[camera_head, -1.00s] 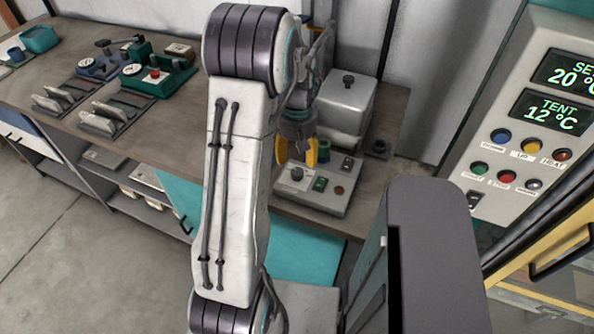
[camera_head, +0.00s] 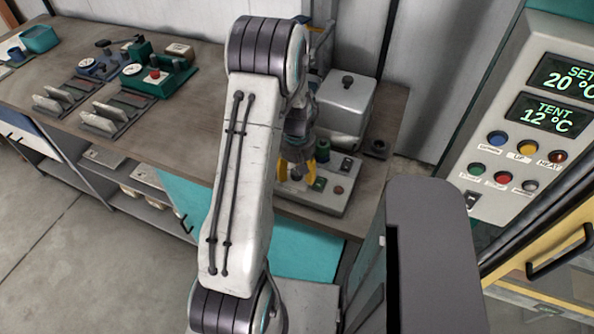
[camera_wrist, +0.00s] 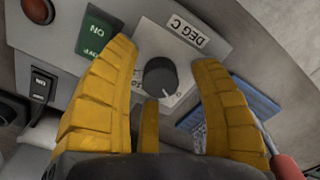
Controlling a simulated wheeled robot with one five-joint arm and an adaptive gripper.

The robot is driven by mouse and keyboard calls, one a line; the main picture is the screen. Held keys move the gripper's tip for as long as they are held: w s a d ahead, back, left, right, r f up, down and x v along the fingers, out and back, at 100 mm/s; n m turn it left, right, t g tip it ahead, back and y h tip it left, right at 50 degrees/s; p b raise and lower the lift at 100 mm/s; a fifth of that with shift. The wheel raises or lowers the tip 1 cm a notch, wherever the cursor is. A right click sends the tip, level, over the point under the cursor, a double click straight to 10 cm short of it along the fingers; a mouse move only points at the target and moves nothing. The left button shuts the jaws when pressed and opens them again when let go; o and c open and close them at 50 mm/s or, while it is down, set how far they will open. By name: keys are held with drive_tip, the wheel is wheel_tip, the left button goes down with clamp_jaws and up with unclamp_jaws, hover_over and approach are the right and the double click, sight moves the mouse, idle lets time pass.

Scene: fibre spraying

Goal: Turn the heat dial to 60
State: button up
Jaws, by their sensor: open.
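The heat dial (camera_wrist: 160,77) is a dark round knob on a pale plate marked "DEG C" in the wrist view. Its white pointer mark faces down and to the right, toward a "0"; most other scale numbers are hidden. My gripper (camera_wrist: 170,85) has yellow padded fingers, open on either side of the dial and apart from it. In the head view my gripper (camera_head: 297,172) is over the left part of the control box (camera_head: 335,203), and the dial is mostly hidden there.
Beside the dial is a green ON/OFF switch (camera_wrist: 97,37), with a black rocker switch (camera_wrist: 41,84) and a red-brown button (camera_wrist: 38,10) further left. A grey lidded box (camera_head: 345,102) stands behind the control box. A wall panel (camera_head: 520,150) reads "SET 20 °C" and "TENT 12 °C".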

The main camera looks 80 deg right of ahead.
drive_tip(key=shift+c, duration=0.3)
clamp_jaws()
drive_tip(key=shift+m, duration=0.3)
drive_tip(key=m+b, duration=0.2)
drive_tip(key=shift+f+m, duration=0.15)
drive_tip(key=shift+m, duration=0.15)
drive_tip(key=shift+a+m+b, duration=0.1)
drive_tip(key=shift+m+b, duration=1.05)
drive_tip(key=shift+m, duration=1.05)
